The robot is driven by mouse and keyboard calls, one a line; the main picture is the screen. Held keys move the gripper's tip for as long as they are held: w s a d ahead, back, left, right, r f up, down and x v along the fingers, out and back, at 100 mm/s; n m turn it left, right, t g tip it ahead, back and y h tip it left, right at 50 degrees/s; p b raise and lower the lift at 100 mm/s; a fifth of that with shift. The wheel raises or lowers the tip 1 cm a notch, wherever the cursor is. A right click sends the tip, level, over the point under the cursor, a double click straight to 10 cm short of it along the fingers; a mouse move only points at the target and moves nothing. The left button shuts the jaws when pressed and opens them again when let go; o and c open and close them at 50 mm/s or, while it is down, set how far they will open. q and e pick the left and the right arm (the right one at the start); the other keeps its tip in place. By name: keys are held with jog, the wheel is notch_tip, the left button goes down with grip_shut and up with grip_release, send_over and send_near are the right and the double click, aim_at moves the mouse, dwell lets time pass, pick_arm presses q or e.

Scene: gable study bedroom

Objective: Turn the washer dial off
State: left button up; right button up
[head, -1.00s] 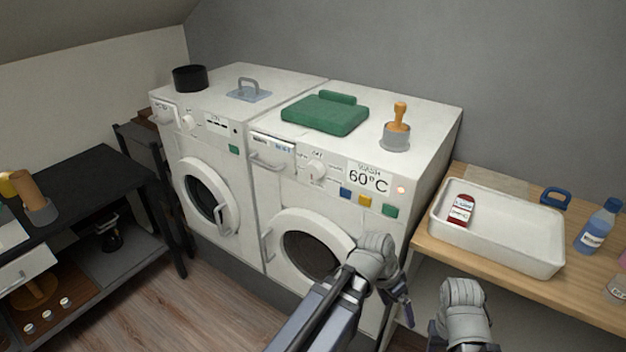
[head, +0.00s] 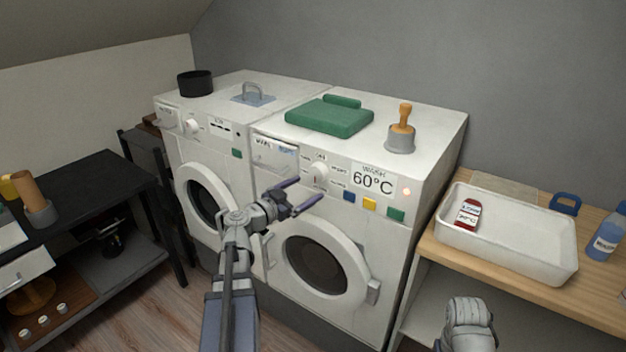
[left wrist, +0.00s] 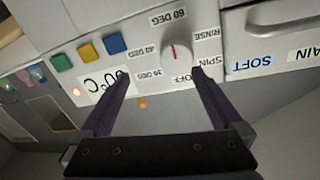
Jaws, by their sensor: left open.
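The washer dial (head: 319,171) is a white round knob on the front panel of the right-hand machine (head: 420,150). In the left wrist view the dial (left wrist: 177,50) has a red mark near its middle, which seems to line up with the 60 DEG label above it. The OFF label (left wrist: 183,78) is on the opposite side, partly behind a finger. My left gripper (head: 310,189) is open and empty in front of the panel, just below the dial. Its fingertips (left wrist: 160,72) are spread either side of the dial, apart from it. My right arm's end shows at the bottom; its fingers are mostly out of frame.
The display (head: 373,178) reads WASH 60°C beside a glowing red light (head: 407,191). Coloured buttons sit below it. The round door (head: 320,262) is shut. A second white machine (head: 215,145) stands at left, a wooden bench (head: 590,290) with a white tray (head: 500,262) at right.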

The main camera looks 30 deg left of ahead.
aim_at(315, 174)
pick_arm(q)
jog(key=shift+t+y, duration=0.3)
jog(key=shift+y, duration=0.1)
jog(key=shift+w+a+r, duration=0.15)
jog(key=shift+w+a, duration=0.05)
jog(key=shift+w, duration=1)
jog(key=shift+w+a+r, duration=0.1)
jog(key=shift+w+a, duration=0.1)
jog(key=shift+w, duration=1)
jog(key=shift+w+a+r, duration=0.15)
jog(key=shift+w+a, duration=0.05)
jog(key=shift+w, duration=1)
jog(key=c, duration=1.3)
